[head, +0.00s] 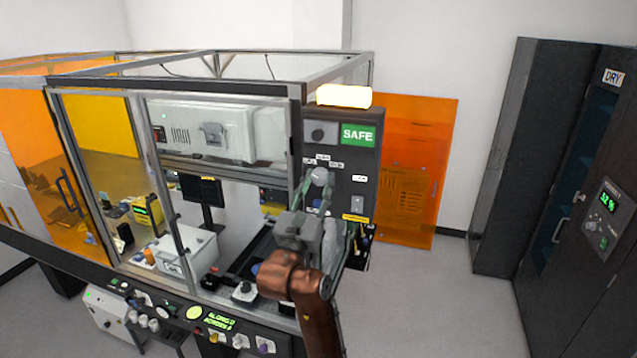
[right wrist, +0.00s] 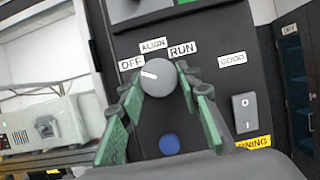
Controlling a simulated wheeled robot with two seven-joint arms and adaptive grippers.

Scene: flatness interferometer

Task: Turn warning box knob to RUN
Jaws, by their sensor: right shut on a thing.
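The warning box (head: 367,160) is a dark upright panel with a lit green SAFE sign (head: 358,134). In the right wrist view its round grey knob (right wrist: 158,80) has OFF (right wrist: 132,63), ALIGN (right wrist: 153,45) and RUN (right wrist: 183,50) labels around its top. The knob's white mark lies on its left side, toward OFF. My right gripper (right wrist: 158,88) has its green fingers on either side of the knob and is shut on it. In the head view my right gripper (head: 320,182) is at the panel and mostly covers the knob. My left gripper is not in view.
A rocker switch (right wrist: 244,112) and a blue button (right wrist: 169,144) sit near the knob on the panel. An amber lamp (head: 344,96) is lit above the box. The framed glass enclosure (head: 170,88) stands left. An orange sheet (head: 420,150) and clear floor lie right.

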